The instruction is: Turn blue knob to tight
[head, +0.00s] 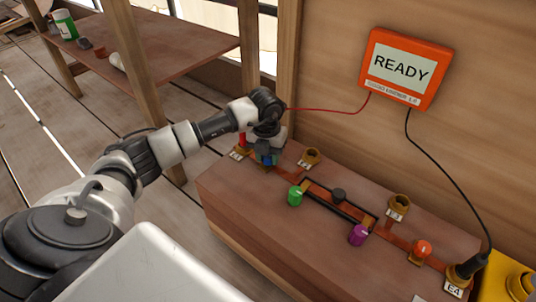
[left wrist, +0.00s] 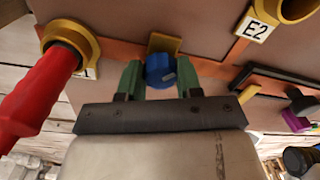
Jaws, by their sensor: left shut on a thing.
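The blue knob (left wrist: 159,71) sits in front of a brass mount on the wooden box (head: 240,187). In the left wrist view my left gripper (left wrist: 161,76) has its two green fingers on either side of the knob and is shut on it. In the head view the gripper (head: 267,158) points down at the far left end of the box, and only a bit of the blue knob shows beneath it. A grey mark shows on the knob's face; no "tight" label can be read. My right gripper is not in view.
A red plug (left wrist: 38,98) stands close to the left gripper. Green (head: 295,195), purple (head: 358,235) and orange (head: 423,248) knobs sit along the box, with brass sockets. An orange screen (head: 400,68) reads READY; red and black cables run from it.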

